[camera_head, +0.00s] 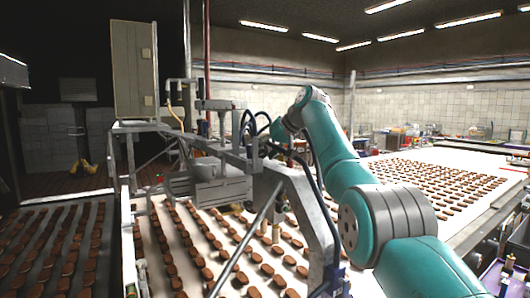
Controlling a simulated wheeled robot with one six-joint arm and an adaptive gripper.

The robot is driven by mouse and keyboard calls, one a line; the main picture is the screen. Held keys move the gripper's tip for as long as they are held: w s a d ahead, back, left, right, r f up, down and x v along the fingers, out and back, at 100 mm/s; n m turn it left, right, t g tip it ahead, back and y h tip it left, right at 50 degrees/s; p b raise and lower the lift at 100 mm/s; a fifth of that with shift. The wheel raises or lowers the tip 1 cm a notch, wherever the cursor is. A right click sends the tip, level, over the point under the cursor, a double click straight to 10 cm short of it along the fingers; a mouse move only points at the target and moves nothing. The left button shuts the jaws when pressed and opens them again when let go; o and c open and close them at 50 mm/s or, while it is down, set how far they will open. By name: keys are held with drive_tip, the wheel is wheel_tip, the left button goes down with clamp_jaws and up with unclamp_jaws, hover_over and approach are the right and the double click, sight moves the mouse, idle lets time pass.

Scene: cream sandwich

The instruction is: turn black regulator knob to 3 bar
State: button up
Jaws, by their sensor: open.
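I cannot make out the black regulator knob or any pressure scale in this view. My teal and grey arm reaches from the bottom right up to the middle, over the conveyor machine. It bends at a raised joint and ends near the machine's metal frame (315,215). My gripper's fingers do not show; the far end of my arm is lost among dark hoses and machine parts.
Biscuits in rows lie on a white belt (215,233) under the machine, with more on a wide belt (398,168) at right. A tall beige cabinet (133,70) stands at left behind the frame. Dark hoses and metal bars crowd the middle.

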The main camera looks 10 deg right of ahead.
drive_tip(key=v, duration=1.2)
